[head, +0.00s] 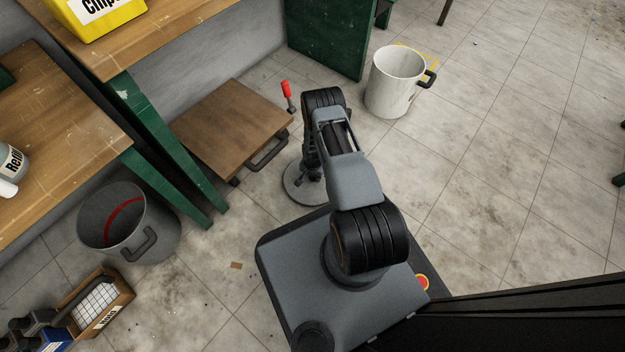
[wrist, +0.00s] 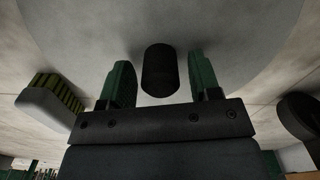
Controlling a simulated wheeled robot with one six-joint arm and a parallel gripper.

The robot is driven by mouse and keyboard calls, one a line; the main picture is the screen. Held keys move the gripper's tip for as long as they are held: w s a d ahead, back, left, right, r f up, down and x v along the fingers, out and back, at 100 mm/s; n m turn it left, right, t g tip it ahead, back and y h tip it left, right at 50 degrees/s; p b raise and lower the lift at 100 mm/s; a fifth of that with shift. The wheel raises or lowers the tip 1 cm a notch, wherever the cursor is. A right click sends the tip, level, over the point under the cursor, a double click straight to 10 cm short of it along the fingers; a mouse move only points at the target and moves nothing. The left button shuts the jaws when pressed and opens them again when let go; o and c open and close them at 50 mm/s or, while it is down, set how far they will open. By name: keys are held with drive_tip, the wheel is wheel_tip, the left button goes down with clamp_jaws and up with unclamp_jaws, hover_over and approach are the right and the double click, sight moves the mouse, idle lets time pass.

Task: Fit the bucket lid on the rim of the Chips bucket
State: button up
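The bucket lid is a grey disc (head: 292,190) that appears to lie on the floor beneath my arm, partly hidden by it. In the wrist view the lid (wrist: 235,40) fills the top middle, with a black knob (wrist: 160,70) standing on it. My gripper (wrist: 162,78) has its two green fingers on either side of the knob, with a gap showing on each side. In the head view my arm mostly hides the gripper. A yellow container (head: 125,14) labelled "Chips", its label partly cut off, stands on the workbench at the top left.
A low wooden platform (head: 225,120) with a handle stands left of my arm. A grey bucket (head: 150,235) and a labelled wooden box (head: 115,305) are at lower left. A white bucket (head: 392,85) stands at upper right.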

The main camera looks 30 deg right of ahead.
clamp_jaws()
idle(0.3)
drive_tip(key=shift+r, duration=0.1)
